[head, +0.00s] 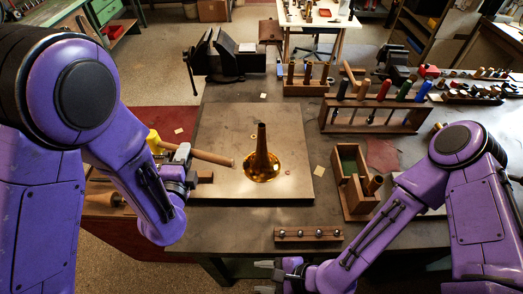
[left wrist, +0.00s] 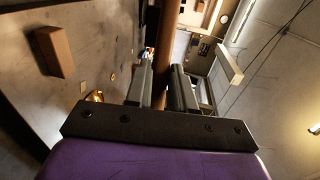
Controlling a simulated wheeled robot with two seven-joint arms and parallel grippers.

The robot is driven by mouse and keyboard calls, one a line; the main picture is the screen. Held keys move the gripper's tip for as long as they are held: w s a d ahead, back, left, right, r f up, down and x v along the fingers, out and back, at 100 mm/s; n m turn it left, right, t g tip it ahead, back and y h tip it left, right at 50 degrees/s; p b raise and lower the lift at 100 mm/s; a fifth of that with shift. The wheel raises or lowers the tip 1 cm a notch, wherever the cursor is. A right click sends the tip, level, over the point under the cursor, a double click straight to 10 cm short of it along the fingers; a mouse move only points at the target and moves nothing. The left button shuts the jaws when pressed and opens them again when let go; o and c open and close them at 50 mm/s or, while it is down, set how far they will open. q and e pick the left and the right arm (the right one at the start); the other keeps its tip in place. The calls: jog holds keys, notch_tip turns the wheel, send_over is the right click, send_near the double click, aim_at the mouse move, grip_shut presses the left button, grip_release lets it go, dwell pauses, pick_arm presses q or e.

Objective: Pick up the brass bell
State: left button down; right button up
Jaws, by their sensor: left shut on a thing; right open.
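The brass bell (head: 262,166) stands on the pale square board, its wide shiny flare down and its narrow dark end up. A bit of its gold also shows in the left wrist view (left wrist: 97,96). My left gripper (head: 184,158) is left of the bell, apart from it. It is shut on the wooden handle (head: 212,158) of a mallet with a yellow head (head: 154,141); the handle also shows between the fingers in the left wrist view (left wrist: 167,50). My right gripper (head: 266,277) is open and empty at the bench's front edge, below the bell.
The pale board (head: 225,125) is mostly clear around the bell. A wooden strip with metal balls (head: 308,234) lies in front. A wooden box (head: 352,193) and a tool rack (head: 372,116) stand to the right. A black vise (head: 226,57) is at the back left.

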notch_tip(320, 180, up, 3)
jog(key=w+a+m+y, duration=0.1)
jog(key=w+a, duration=0.1)
jog(key=a, duration=0.1)
jog(key=m+t+h, duration=1.1)
jog(key=m+t, duration=0.5)
jog(key=m, duration=0.3)
send_near(261, 138)
jog(key=w, duration=0.1)
jog(key=shift+m, duration=0.3)
jog(key=w, duration=0.6)
jog(key=shift+w+d+r, duration=0.1)
jog(key=shift+w, duration=2.95)
